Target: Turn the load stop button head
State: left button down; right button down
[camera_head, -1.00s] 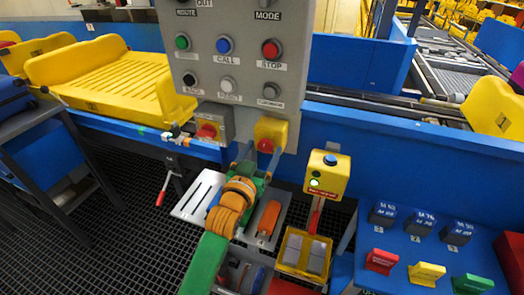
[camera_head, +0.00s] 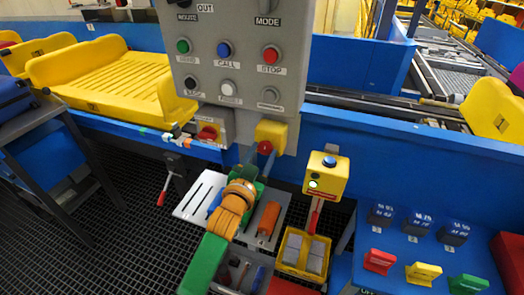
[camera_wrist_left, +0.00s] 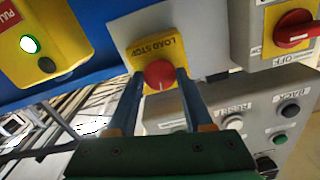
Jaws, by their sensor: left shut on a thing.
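The load stop button is a red round head (camera_head: 264,147) on a yellow box (camera_head: 273,129) at the lower right corner of the grey panel. In the left wrist view the red head (camera_wrist_left: 159,75) shows against the yellow plate lettered LOAD STOP (camera_wrist_left: 155,50). My left gripper (camera_head: 260,154) reaches up to it from below. In the left wrist view its two blue fingers (camera_wrist_left: 159,80) stand on either side of the red head and are shut on it. The sides of the head are partly hidden by the fingertips. My right gripper is not in view.
The grey panel (camera_head: 245,105) carries several other buttons. A red rotary switch (camera_head: 208,132) sits left of the load stop box. A yellow box with a blue button (camera_head: 327,176) stands to its right.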

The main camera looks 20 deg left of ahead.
pick_arm(q)
jog(key=shift+m+p, duration=0.8)
jog(key=shift+m, duration=1.5)
jog(key=shift+c, duration=1.5)
grip_release()
jog(key=s, duration=0.7)
jog(key=shift+b, duration=0.4)
